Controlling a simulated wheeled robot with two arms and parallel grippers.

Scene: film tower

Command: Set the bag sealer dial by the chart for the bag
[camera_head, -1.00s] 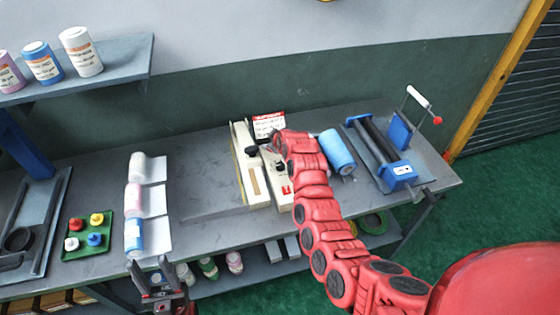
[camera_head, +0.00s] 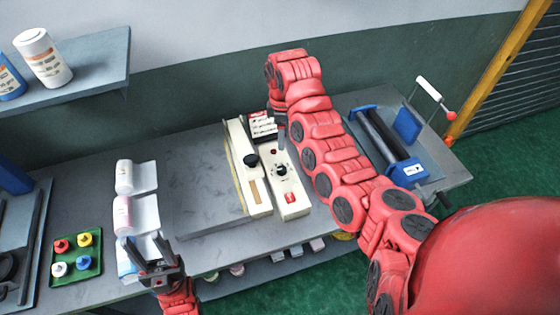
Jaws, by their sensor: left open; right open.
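The bag sealer (camera_head: 262,198) stands on the bench as a cream two-part unit with a black knob (camera_head: 250,160) on its arm. Its dial (camera_head: 281,170) is black on a pale panel, with a red button above and a red switch below; its setting is too small to read. The chart (camera_head: 262,127), a red-topped card, stands behind it, partly covered by my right gripper (camera_head: 281,136). That gripper hangs above the far end of the dial panel, open and empty, apart from the dial. My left gripper (camera_head: 152,258) is open at the front edge, overlapping the blue roll (camera_head: 126,262) in view.
White (camera_head: 124,177) and pink (camera_head: 122,215) rolls with sheets lie left of the sealer. A green tray (camera_head: 62,271) holds several coloured pieces. A blue roller machine (camera_head: 408,172) stands right, behind my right arm. Bare bench lies between rolls and sealer.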

